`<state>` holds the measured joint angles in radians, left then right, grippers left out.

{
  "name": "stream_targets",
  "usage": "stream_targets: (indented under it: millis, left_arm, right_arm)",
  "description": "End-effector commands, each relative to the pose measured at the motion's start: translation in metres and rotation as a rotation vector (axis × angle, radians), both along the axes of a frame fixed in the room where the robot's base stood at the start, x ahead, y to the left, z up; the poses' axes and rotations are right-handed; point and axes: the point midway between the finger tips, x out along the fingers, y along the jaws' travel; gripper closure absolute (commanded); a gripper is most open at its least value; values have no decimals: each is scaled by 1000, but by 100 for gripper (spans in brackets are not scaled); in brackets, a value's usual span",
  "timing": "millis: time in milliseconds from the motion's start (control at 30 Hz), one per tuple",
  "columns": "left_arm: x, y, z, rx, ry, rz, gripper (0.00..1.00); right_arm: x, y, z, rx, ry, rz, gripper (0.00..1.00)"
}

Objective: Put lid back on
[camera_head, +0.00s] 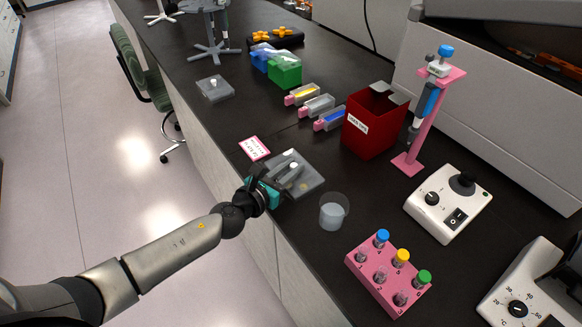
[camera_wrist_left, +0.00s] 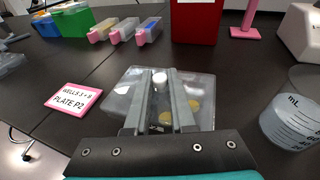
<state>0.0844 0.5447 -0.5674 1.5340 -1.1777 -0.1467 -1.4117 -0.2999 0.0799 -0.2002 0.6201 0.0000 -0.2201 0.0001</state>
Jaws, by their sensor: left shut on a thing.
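A clear square plate (camera_head: 312,181) lies on the black bench near its front edge; it also shows in the left wrist view (camera_wrist_left: 203,92), with yellowish round wells. My left gripper (camera_head: 291,164) reaches in over it. In the left wrist view its fingers (camera_wrist_left: 160,86) are shut on the white knob (camera_wrist_left: 160,78) of a clear lid. The lid is hard to tell from the plate, and I cannot tell whether they touch. Another clear square piece with a white knob (camera_head: 213,83) lies farther back on the bench. My right gripper is not in view.
A pink-edged card (camera_head: 255,148) lies left of the plate, and a clear beaker (camera_head: 332,213) stands close on its right. A red box (camera_head: 372,122), pink pipette stand (camera_head: 408,164) and pink tube rack (camera_head: 372,281) stand around it. Bare bench lies behind the card.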

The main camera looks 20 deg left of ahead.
Motion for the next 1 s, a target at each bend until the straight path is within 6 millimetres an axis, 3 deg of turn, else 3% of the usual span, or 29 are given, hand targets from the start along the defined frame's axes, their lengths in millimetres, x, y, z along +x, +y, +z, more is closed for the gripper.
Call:
stream_targets:
  millis: [200,233,533,833,1000]
  left_arm:
    - [0,0,-3,0,0,0,100]
    - [0,0,-3,0,0,0,77]
    - [0,0,-3,0,1,0,43]
    - [-2,1,-3,0,1,0,43]
    - [-15,6,0,2,2,1,43]
  right_arm:
    - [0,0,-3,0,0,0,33]
    - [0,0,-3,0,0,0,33]
    - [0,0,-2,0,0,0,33]
    - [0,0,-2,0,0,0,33]
    - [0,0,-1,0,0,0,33]
